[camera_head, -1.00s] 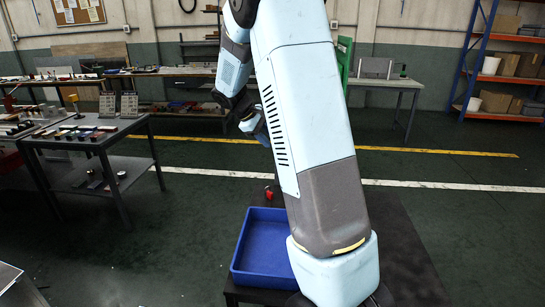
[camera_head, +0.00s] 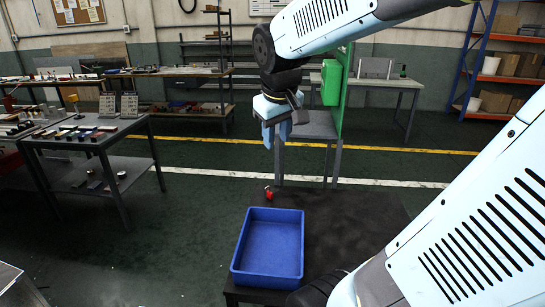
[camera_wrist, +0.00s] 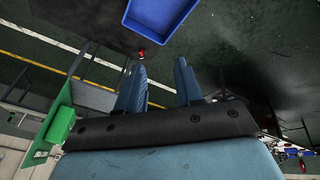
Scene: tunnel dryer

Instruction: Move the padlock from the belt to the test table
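A small red thing (camera_head: 268,193), possibly the padlock, lies just behind the blue bin in the head view; it is too small to be sure. It also shows in the wrist view (camera_wrist: 141,53), just beyond the fingertips, near the bin's corner. The surface under it is dark, and I cannot tell whether it is the belt. My gripper (camera_head: 276,142) hangs above and behind the red thing, fingers down. In the wrist view its two blue fingers (camera_wrist: 160,65) stand apart with nothing between them. I cannot tell which table is the test table.
The empty blue bin (camera_head: 266,279) stands in front, with a dark area to its right. A grey table with small items (camera_head: 84,138) is at left. A grey stand (camera_head: 315,126) with a green panel (camera_head: 332,84) is behind my gripper. Floor between is clear.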

